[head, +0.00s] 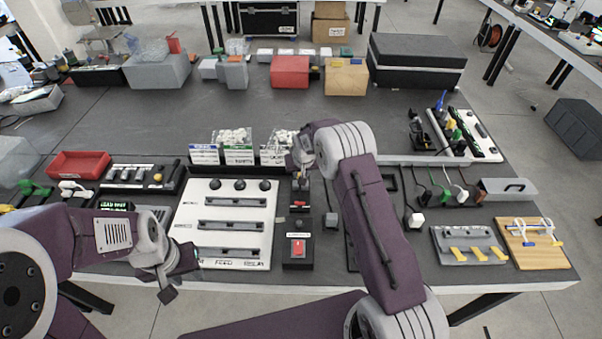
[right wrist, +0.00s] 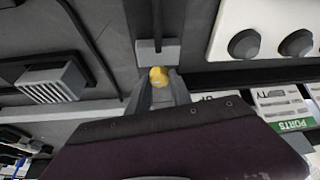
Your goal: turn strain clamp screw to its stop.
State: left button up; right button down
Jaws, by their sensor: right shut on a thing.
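In the right wrist view a small yellow screw head (right wrist: 158,77) sits between the two grey fingertips of my right gripper (right wrist: 158,88), which is shut on it. A grey clamp block (right wrist: 157,53) is just beyond the screw on a dark surface. In the head view my right gripper (head: 301,168) points down over the middle of the bench, behind the white panel's right edge; the screw is hidden there. My left gripper (head: 168,292) hangs over the front edge at the left, apart from any object. Its jaw opening does not show clearly.
A white panel (head: 222,257) with grey rails and black knobs lies left of my right gripper. A box with a red switch (head: 297,247) stands in front. Labelled bins (head: 238,150) stand close behind on the left. The rear bench middle is clear.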

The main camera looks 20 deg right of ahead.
jog(key=shift+a+f+m+h+b, duration=0.15)
jog(key=shift+m+h+b, duration=0.1)
jog(key=shift+m+b, duration=0.6)
jog(key=shift+f+m+h+b, duration=0.1)
jog(key=shift+m+h+b, duration=0.15)
jog(key=shift+m+b, duration=0.6)
jog(key=shift+r+m+g+h+b, duration=0.25)
jog(key=shift+m+h+b, duration=0.25)
jog(key=shift+m+b, duration=0.7)
jog(key=shift+g, duration=0.25)
jog(key=c, duration=1.2)
grip_release()
jog(key=shift+o, duration=0.2)
jog(key=v, duration=0.9)
jog(key=shift+a, duration=0.1)
